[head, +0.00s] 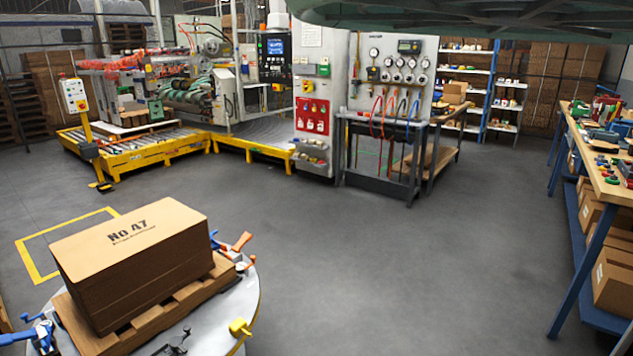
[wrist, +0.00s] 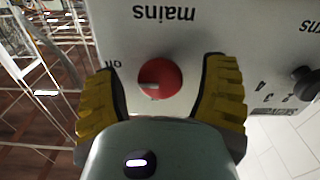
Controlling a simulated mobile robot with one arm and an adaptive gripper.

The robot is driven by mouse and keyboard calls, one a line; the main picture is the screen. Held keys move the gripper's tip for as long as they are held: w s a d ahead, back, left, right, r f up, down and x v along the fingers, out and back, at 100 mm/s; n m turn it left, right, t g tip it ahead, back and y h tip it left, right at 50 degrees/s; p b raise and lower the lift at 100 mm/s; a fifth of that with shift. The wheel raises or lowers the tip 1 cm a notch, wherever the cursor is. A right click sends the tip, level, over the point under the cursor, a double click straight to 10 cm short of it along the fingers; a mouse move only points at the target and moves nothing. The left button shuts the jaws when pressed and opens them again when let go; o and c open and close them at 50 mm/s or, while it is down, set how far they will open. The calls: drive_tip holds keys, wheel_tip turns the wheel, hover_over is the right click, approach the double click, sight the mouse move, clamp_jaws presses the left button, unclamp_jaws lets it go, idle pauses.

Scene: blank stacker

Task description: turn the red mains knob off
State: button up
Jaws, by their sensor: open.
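The round red mains knob (wrist: 159,79) is on a pale grey panel (wrist: 230,30) in the wrist view. The word "mains" appears upside down above it, and "off" is at its upper left. A pale bar on the knob runs from its middle towards the left, a little below the "off" label. My gripper (wrist: 164,72) is open, with one yellow ribbed finger on each side of the knob. There is a gap between each finger and the knob, so it is not gripped. I cannot pick out the knob or my gripper in the head view.
A black knob (wrist: 305,83) with numbers sits right of the right finger. In the head view, a carton on a pallet (head: 134,255) stands on a round table in front. A workbench (head: 606,180) is at right. The grey floor (head: 400,270) between them is clear.

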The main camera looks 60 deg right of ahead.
drive_tip(key=c, duration=1.2)
drive_tip(key=shift+n, duration=0.3)
drive_tip(key=n, duration=0.4)
drive_tip(key=shift+b, duration=0.3)
drive_tip(key=n, duration=0.5)
drive_tip(key=n+p, duration=0.1)
drive_tip(key=n, duration=0.3)
drive_tip(key=shift+n, duration=2.2)
